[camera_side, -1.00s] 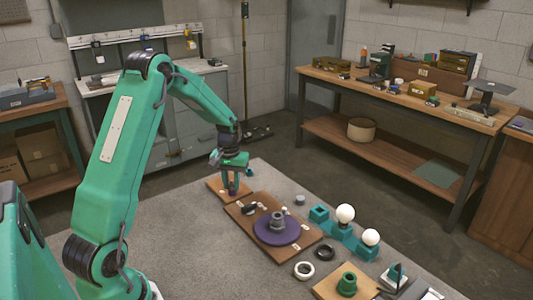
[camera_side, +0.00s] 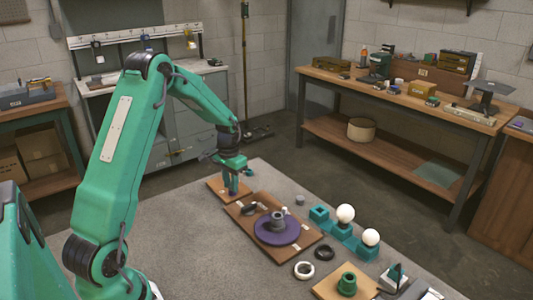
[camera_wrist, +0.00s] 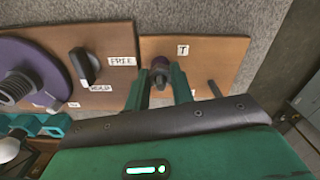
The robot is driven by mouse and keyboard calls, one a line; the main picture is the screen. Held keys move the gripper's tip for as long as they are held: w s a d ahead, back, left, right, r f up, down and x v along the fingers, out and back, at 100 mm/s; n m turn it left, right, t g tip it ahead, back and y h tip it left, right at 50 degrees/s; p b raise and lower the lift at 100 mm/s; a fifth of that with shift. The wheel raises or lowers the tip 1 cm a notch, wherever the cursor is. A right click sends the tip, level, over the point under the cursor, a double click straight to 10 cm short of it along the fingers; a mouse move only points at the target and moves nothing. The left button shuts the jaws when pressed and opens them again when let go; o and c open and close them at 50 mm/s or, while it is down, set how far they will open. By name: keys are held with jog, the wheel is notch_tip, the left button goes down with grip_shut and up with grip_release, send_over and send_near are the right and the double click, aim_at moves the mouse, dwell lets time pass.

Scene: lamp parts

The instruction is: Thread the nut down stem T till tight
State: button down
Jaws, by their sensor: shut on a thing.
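The T board (camera_side: 215,188) is a small brown plate at the far end of the mat; its T label shows in the wrist view (camera_wrist: 183,50). I cannot tell nut from stem clearly. My gripper (camera_side: 233,190) points down over this board. In the wrist view its two green fingers (camera_wrist: 161,73) stand on either side of the piece, shut on what I take to be the nut. The fingers hide the contact.
Beside it lies a larger brown board (camera_side: 242,224) with a purple disc (camera_side: 270,237), a black knob (camera_wrist: 84,66) and FREE and HOLD labels. A thin peg (camera_wrist: 215,89) stands on the T board. White bulbs (camera_side: 345,213) in teal holders and two rings lie further right.

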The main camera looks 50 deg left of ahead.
jog(key=shift+f, duration=0.15)
jog(key=m, duration=0.4)
jog(key=shift+a+m, duration=0.1)
jog(key=shift+m, duration=1.3)
jog(key=shift+m, duration=0.6)
jog(key=c, duration=1.1)
grip_release()
jog(key=shift+r, duration=3.95)
